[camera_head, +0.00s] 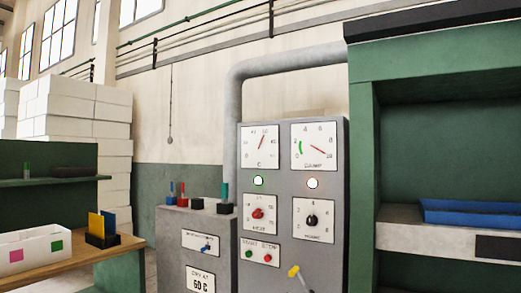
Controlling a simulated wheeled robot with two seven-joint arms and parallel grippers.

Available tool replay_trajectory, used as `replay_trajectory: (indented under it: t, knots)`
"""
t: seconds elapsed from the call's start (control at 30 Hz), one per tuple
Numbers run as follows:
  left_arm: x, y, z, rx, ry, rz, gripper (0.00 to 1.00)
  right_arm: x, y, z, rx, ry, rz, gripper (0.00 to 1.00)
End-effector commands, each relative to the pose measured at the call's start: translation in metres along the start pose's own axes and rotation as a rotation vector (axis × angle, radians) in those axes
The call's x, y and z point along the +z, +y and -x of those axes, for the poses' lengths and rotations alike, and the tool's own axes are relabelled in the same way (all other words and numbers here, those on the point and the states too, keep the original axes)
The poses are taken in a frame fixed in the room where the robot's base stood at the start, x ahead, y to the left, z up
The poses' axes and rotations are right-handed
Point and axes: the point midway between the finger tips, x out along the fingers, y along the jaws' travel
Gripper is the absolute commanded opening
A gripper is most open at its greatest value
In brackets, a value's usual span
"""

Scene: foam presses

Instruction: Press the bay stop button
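A grey control cabinet (333,252) stands in the middle of the head view. Low on its front is a small plate that appears to read START and STOP. A red button (267,258) sits on the plate's right side and a green button (249,254) on its left. No label with the word "bay" is readable. A lever with a yellow knob (293,271) sticks out just to the right and below the plate. Neither of my grippers is in view.
Above the plate are a red knob (258,213), a black knob (312,220) and two dials. A lower grey box (172,240) stands left, with coloured handles on top. A wooden table (70,267) is at left; a green press frame (363,170) is at right.

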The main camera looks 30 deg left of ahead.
Motion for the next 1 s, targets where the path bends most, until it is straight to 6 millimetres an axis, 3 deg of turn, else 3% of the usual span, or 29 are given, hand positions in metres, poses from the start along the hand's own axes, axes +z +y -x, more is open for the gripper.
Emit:
replay_trajectory:
  t: [0.17, 0.2, 0.47, 1.0]
  knots:
    - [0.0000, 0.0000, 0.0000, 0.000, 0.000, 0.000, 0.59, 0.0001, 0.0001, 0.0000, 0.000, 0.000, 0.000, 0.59]
    - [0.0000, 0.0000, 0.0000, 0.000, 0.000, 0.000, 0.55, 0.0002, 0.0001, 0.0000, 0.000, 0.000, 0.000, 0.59]
    - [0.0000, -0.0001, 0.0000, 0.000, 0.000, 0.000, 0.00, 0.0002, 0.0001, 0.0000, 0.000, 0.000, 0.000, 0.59]
    - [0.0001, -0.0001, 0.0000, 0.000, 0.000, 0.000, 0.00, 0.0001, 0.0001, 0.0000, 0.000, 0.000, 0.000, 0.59]
